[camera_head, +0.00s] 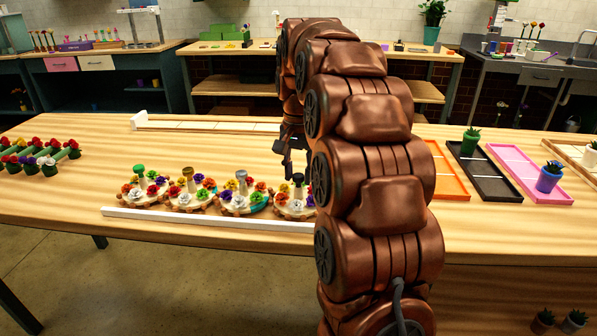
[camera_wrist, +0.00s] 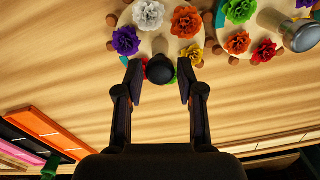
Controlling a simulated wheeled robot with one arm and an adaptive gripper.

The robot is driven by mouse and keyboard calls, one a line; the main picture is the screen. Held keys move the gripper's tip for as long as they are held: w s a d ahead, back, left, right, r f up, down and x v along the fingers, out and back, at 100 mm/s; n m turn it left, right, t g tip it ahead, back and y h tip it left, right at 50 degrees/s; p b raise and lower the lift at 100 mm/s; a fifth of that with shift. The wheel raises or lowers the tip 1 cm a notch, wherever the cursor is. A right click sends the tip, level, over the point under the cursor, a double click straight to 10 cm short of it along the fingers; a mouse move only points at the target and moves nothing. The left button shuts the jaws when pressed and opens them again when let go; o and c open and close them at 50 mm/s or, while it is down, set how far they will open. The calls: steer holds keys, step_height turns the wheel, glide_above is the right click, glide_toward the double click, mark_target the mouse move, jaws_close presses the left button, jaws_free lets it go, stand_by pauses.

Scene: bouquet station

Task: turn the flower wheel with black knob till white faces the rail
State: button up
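The flower wheel with the black knob (camera_head: 298,179) is the rightmost of the row of wheels, partly hidden by my arm. In the wrist view the black knob (camera_wrist: 161,68) stands between my gripper's fingers (camera_wrist: 160,78), with a gap on each side; my gripper is open. It also shows in the head view (camera_head: 288,168). Around the post sit white (camera_wrist: 148,14), orange (camera_wrist: 186,21), yellow (camera_wrist: 191,52) and purple (camera_wrist: 126,40) flowers, with red and green partly hidden under the knob. The white flower (camera_head: 295,205) is on the near side, toward the white rail (camera_head: 205,219).
Other wheels with green (camera_head: 139,169), brass (camera_head: 188,173) and silver (camera_head: 241,175) knobs stand close by on the left. Trays, including a black one (camera_head: 484,172), lie to the right. A pale rack (camera_head: 205,126) lies behind. The table between is clear.

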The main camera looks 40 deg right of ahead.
mark_target(298, 175)
steer(key=shift+o, duration=1.3)
steer(key=shift+r, duration=0.1)
steer(key=shift+r, duration=3.65)
